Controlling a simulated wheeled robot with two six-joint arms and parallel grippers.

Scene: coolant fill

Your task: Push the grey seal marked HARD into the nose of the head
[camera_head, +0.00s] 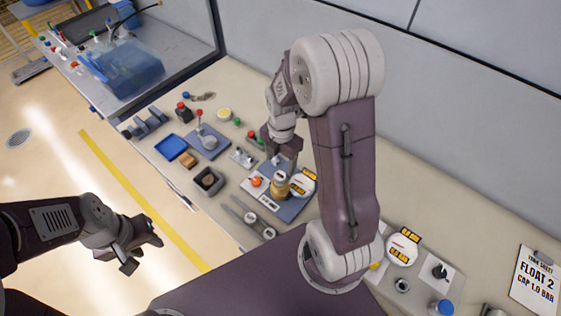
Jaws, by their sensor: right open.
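My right gripper (281,160) points down over a blue-grey mat (292,211) and is open. A brass-coloured cylindrical piece (279,186), possibly the head, stands upright on the mat just below its fingers. I cannot tell whether the fingers touch it. Its nose is not clear at this size. I cannot make out a grey seal or the word HARD. Small grey parts lie on a white card (243,157) left of the gripper, too small to identify. My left gripper (140,247) is open and empty, over the floor left of the bench.
A round gauge with a yellow label (301,184) and an orange knob (257,181) are near the brass piece. A dark square tray (198,187) and a blue tray (160,148) lie farther left. A sheet reading FLOAT 2 (537,279) is at right.

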